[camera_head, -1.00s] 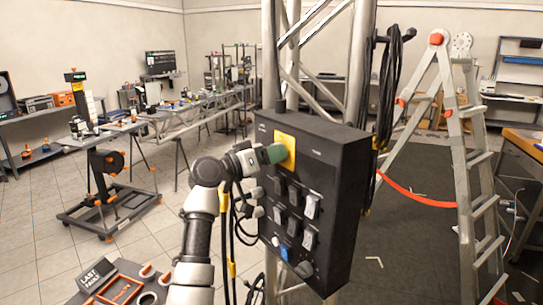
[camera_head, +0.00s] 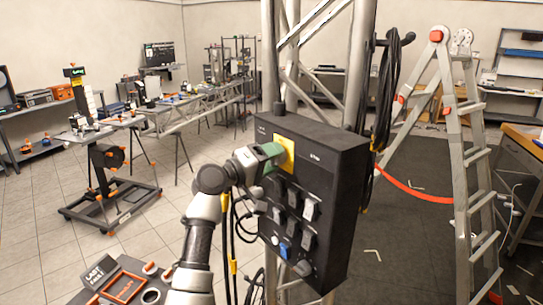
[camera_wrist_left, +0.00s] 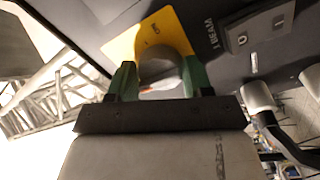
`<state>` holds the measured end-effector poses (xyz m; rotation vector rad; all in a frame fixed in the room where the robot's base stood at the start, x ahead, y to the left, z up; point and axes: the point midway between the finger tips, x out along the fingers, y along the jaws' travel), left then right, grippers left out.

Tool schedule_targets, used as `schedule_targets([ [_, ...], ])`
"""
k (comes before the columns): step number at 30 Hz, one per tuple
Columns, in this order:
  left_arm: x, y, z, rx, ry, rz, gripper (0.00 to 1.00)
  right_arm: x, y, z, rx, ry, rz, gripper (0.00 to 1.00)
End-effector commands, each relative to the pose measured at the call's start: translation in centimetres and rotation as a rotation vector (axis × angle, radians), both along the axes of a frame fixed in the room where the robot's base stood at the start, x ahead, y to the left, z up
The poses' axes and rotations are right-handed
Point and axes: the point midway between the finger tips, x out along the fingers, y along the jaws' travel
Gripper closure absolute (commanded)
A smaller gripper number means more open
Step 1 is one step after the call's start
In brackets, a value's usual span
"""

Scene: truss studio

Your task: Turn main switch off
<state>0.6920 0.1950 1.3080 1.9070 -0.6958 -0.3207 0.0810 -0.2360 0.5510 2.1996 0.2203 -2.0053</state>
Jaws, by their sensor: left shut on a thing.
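The main switch is on a yellow plate (camera_head: 285,152) at the upper part of a black control box (camera_head: 335,175). In the left wrist view, its rounded grey knob (camera_wrist_left: 160,62) stands out from the yellow plate (camera_wrist_left: 123,44). My left gripper (camera_head: 272,152) has green fingers, one on each side of the knob, and is shut on it. The gripper also shows in the left wrist view (camera_wrist_left: 161,80). The knob's exact angle is hard to read. In the head view the fingers hide most of the knob. My right gripper is not in view.
Several rocker switches (camera_head: 311,209) and a blue socket (camera_head: 284,250) sit below on the box. The box hangs on a metal truss (camera_head: 268,60). Cables hang beside my arm. A stepladder (camera_head: 468,150) stands at right, and a small tray (camera_head: 122,287) lies at lower left.

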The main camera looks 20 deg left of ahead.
Motion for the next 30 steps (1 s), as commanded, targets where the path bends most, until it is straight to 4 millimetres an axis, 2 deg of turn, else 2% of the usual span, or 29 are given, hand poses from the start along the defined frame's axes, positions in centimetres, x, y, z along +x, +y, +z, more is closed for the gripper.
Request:
schedule_targets([
  [14, 0.02, -0.04, -0.32, -0.013, 0.016, -0.002, 0.73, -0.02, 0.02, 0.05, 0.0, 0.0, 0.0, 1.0],
  [15, 0.02, -0.04, -0.32, -0.012, 0.015, -0.002, 0.45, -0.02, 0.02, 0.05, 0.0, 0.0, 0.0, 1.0],
  [19, 0.01, -0.04, -0.24, -0.012, 0.013, -0.001, 0.26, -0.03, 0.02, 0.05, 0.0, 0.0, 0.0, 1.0],
  [30, -0.55, 0.47, -0.33, -0.009, 0.008, 0.0, 0.26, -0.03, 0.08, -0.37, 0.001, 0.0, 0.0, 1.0],
])
